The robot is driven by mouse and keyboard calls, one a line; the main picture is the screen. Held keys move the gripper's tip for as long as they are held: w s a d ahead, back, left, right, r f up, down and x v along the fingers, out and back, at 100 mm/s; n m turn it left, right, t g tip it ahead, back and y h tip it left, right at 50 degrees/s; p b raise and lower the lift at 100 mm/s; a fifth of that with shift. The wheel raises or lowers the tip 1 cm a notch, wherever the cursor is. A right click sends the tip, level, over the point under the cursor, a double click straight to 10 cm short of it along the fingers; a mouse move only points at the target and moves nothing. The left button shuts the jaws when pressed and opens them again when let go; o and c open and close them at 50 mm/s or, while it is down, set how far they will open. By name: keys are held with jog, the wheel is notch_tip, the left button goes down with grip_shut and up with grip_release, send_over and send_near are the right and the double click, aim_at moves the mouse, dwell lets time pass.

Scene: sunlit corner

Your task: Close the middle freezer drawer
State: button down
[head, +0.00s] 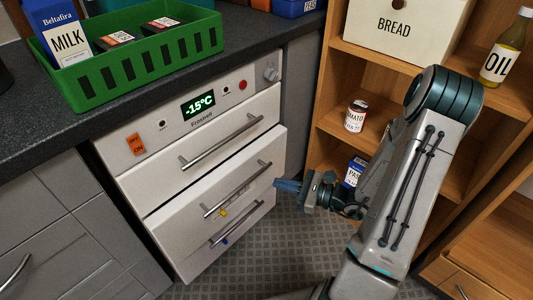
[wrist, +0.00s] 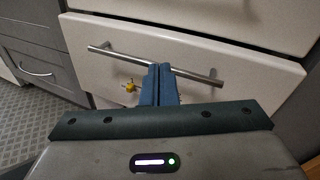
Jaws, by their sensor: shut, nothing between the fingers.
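The white freezer's middle drawer (head: 185,217) stands slightly out from the drawer above it. Its front carries a silver bar handle (head: 237,190) with a small yellow tag (head: 223,213) below it. In the wrist view the same drawer front (wrist: 95,72), handle (wrist: 105,49) and yellow tag (wrist: 129,86) lie ahead of my gripper. My gripper (head: 277,184) is shut and empty, just right of the drawer front in the head view. In the wrist view its blue fingertips (wrist: 159,67) overlap the middle of the handle; I cannot tell whether they touch anything.
The top drawer (head: 200,155) looks shut, and the bottom drawer (head: 205,257) has a blue tag. A green crate (head: 150,65) stands on the dark worktop. A wooden shelf (head: 325,125) with a tomato can (head: 356,116) is at right. Grey floor (head: 275,250) is clear.

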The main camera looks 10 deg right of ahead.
jog(key=w+d+f+m+t+h, duration=0.2)
jog(key=d+m+t+h, duration=0.1)
jog(key=d+m+t, duration=0.25)
jog(key=b, duration=0.3)
send_near(259, 152)
jog(key=shift+m+g+h, duration=0.25)
jog(key=shift+h, duration=0.15)
jog(key=x, duration=0.5)
jog(key=shift+w+a+r, duration=0.1)
jog(key=shift+w+a, duration=0.05)
jog(key=shift+w+a+r, duration=0.1)
jog(key=shift+w+a, duration=0.3)
jog(key=shift+w, duration=0.15)
jog(key=x, duration=0.4)
jog(key=shift+p, duration=0.3)
jog(key=shift+w+a+r, duration=0.15)
jog(key=shift+w, duration=0.1)
jog(key=shift+a+r, duration=0.1)
